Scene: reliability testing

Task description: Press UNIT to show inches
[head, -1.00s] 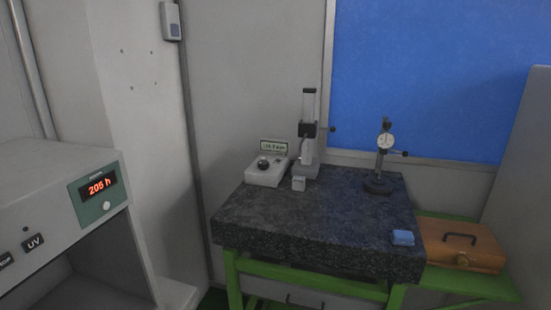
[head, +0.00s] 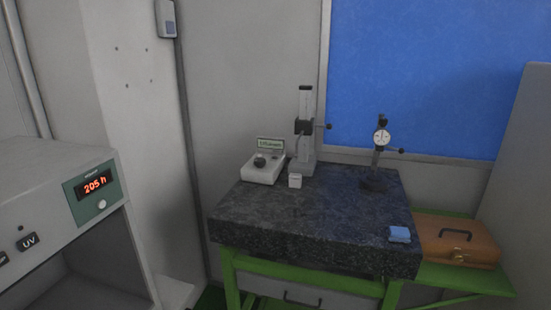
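A small grey-white measuring unit (head: 262,173) with a dark round knob stands at the back left of a dark granite table. Its small greenish display (head: 270,143) stands up behind the knob; the text is too small to read surely. I cannot make out a UNIT button. Right beside it is a grey column stand (head: 304,130) with a black clamp. A small white block (head: 295,181) sits in front of the stand. Neither of my grippers is in view.
The granite table (head: 300,220) has a clear middle. A dial gauge stand (head: 380,155) is at its back right, a blue block (head: 400,234) at its front right. A wooden case (head: 458,240) lies right. A UV cabinet (head: 55,185) reading 205 h stands left.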

